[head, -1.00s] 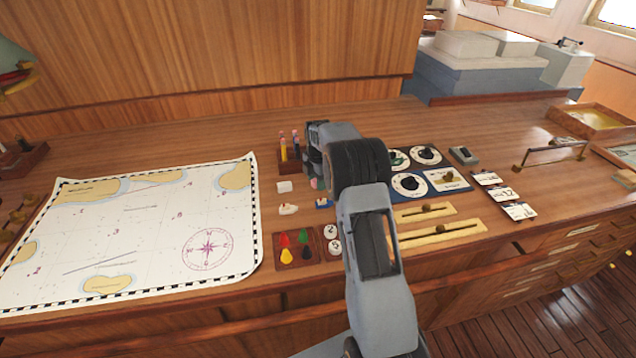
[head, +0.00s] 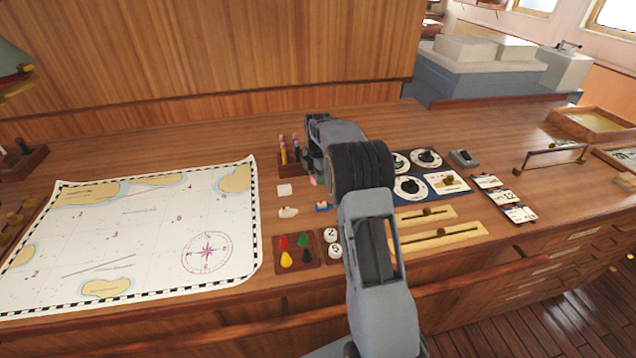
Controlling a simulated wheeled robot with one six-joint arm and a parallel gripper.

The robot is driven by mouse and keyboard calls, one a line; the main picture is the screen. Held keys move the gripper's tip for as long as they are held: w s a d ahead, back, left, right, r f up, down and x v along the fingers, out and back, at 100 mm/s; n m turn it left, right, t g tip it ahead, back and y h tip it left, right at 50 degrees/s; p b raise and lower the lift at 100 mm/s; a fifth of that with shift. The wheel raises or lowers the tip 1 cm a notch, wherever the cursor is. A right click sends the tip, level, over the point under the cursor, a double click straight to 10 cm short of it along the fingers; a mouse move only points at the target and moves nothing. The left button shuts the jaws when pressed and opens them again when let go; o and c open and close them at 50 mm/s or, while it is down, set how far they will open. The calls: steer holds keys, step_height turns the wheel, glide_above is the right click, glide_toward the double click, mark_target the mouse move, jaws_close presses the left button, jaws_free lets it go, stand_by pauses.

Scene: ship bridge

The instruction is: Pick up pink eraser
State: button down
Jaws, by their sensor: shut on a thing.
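The pink eraser (head: 313,180) shows only as a small pink patch at the lower tip of my gripper (head: 312,172), just left of my dark wrist. My gripper is over the desk, to the right of the pencil holder. It is shut on the pink eraser. My arm hides most of the jaws and the rest of the eraser. I cannot tell whether the eraser is clear of the desk top.
A pencil holder (head: 286,160) stands close to the left of the gripper. A white block (head: 284,190), a whitish piece (head: 288,212) and a blue piece (head: 323,206) lie in front. A chart (head: 140,230) covers the left. Dial panels (head: 410,187) lie right.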

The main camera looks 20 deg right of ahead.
steer(key=s+r+b, duration=0.4)
steer(key=s+r, duration=0.6)
steer(key=s, duration=0.4)
steer(key=c, duration=1.4)
jaws_free()
steer(key=shift+c, duration=1.6)
